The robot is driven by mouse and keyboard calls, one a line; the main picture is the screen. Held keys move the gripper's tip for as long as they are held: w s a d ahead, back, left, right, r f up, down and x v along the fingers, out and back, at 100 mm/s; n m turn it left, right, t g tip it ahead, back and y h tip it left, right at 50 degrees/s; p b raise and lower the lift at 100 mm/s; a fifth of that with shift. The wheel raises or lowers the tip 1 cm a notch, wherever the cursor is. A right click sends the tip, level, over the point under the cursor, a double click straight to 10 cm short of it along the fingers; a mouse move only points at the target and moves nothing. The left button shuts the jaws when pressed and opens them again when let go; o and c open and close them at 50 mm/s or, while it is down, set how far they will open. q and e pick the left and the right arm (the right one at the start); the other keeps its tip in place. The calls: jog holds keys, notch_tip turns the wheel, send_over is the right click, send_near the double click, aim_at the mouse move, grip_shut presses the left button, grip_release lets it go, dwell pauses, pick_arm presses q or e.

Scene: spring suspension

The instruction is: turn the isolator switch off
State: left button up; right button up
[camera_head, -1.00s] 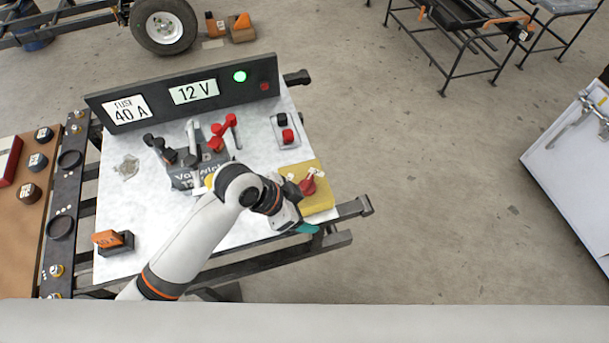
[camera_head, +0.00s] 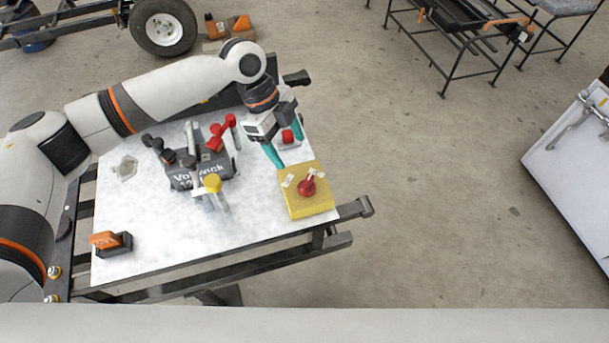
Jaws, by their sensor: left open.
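The isolator switch is a yellow box (camera_head: 316,206) with a red rotary knob (camera_head: 307,188) on top, at the right front of the white board. Small white labels sit on the box beside the knob. My left gripper (camera_head: 285,146) has its teal fingers spread and empty. It points down behind the yellow box, around or above a small block with a red button (camera_head: 288,137), and is apart from the knob. I cannot tell whether the fingers touch that block. My right gripper is not in view.
An orange fuse piece (camera_head: 105,240) lies at the front left. My left arm covers most of the display panel. The board's front middle is clear.

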aim_at(306, 181)
pick_arm(q)
jog(key=x, duration=1.1)
jog(key=shift+r, duration=0.1)
jog(key=shift+c, duration=0.6)
jog(key=c, duration=0.9)
